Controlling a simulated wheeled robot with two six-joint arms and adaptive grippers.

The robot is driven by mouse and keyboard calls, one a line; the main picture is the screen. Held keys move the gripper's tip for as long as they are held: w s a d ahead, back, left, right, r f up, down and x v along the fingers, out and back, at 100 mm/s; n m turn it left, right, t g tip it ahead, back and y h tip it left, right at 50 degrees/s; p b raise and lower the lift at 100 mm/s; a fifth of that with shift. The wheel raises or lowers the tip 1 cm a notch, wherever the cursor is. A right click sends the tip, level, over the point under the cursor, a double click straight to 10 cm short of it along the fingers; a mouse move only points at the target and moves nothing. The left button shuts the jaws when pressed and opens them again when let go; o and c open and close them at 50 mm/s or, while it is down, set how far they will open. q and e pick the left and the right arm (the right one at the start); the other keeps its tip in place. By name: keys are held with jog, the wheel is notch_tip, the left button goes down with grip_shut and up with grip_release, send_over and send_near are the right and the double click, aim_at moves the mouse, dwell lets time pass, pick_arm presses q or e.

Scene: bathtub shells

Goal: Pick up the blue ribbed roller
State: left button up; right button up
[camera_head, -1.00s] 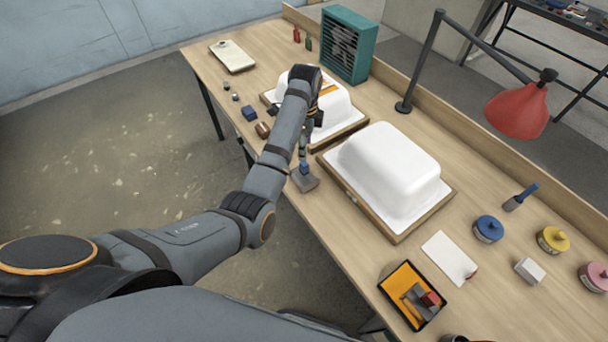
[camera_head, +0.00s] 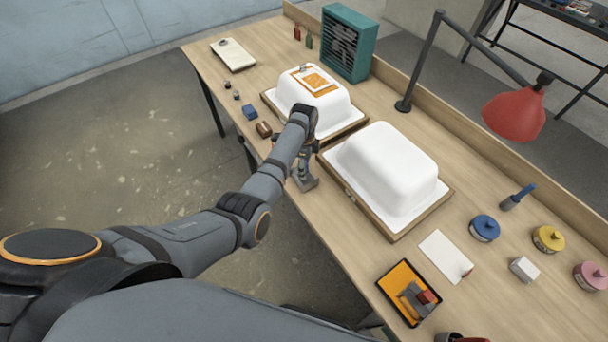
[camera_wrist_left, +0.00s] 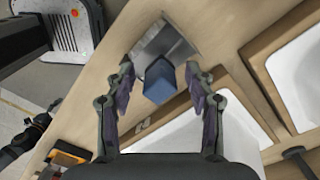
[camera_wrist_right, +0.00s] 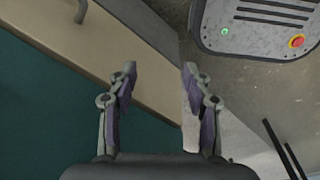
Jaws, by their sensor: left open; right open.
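A tool with a blue block-like handle (camera_wrist_left: 162,80) and a flat grey metal head (camera_wrist_left: 165,42) sits near the table's front edge; ribs cannot be made out. Its grey head also shows in the head view (camera_head: 304,182), partly hidden by my left arm. My left gripper (camera_wrist_left: 160,78) is open, with a finger on either side of the blue handle and gaps on both sides. At the right, another blue-handled tool (camera_head: 519,196) with a dark head lies on the table; whether it is a roller or brush is unclear. My right gripper (camera_wrist_right: 160,72) is open and empty.
A white tub shell with an orange patch (camera_head: 297,95) and a plain white one (camera_head: 385,165) stand on wooden bases. A tray (camera_head: 386,282), lidded tins (camera_head: 485,228), a red lamp (camera_head: 513,112) and a teal fan (camera_head: 347,40) are around.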

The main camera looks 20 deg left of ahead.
pick_arm(q)
grip_shut()
jog(key=shift+r, duration=0.15)
dwell(0.4)
